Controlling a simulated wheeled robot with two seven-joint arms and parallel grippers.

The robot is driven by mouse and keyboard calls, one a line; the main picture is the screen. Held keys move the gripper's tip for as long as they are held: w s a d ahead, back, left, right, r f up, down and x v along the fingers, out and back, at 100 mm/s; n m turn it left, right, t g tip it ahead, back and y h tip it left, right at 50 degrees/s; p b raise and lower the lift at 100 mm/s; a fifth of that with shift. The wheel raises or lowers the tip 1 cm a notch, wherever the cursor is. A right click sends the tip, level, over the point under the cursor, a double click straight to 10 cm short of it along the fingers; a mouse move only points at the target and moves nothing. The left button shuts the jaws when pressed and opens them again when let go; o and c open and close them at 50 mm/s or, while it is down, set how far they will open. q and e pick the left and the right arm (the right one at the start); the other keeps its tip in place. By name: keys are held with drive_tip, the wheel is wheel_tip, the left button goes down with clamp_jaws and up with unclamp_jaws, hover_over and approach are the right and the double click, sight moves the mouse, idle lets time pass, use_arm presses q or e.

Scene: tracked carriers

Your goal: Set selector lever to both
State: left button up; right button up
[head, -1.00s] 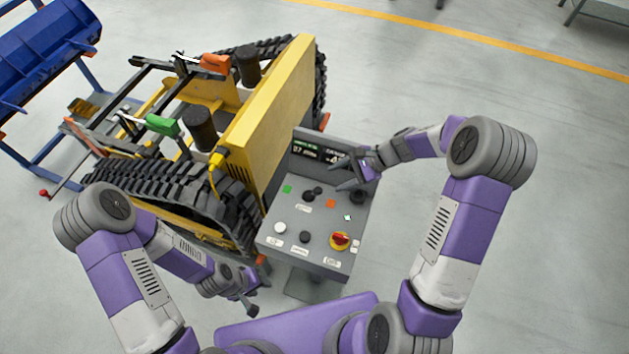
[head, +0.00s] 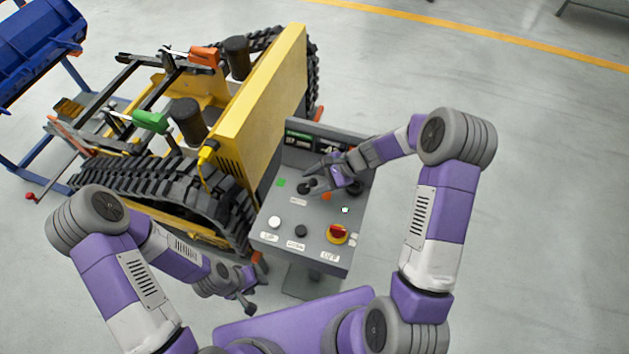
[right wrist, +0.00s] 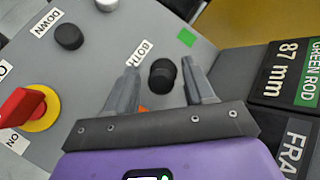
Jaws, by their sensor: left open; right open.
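The selector lever (head: 304,189) is a short black knob on the grey console, between a green square (head: 281,183) and an orange square (head: 326,197). In the right wrist view the lever (right wrist: 162,75) sits beside the label BOTH (right wrist: 138,54). Its exact lean is unclear. My right gripper (head: 308,181) is open over the upper console, its fingers at the lever; in the right wrist view the lever shows between the fingers (right wrist: 160,72), with no clear grip. My left gripper (head: 249,292) is open and empty, low beside the console's left side.
The console (head: 271,251) also bears a white button (head: 275,222), a black button (head: 301,231), a red and yellow switch (head: 337,233) and another black knob (head: 354,187). A display (head: 305,140) stands behind. The yellow tracked carrier (head: 262,90) is close on the left. Floor right is free.

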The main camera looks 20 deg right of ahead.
clamp_jaws()
idle(0.3)
use_arm(q)
drive_tip(key=shift+r, duration=0.1)
use_arm(e)
drive_tip(key=shift+a, duration=0.1)
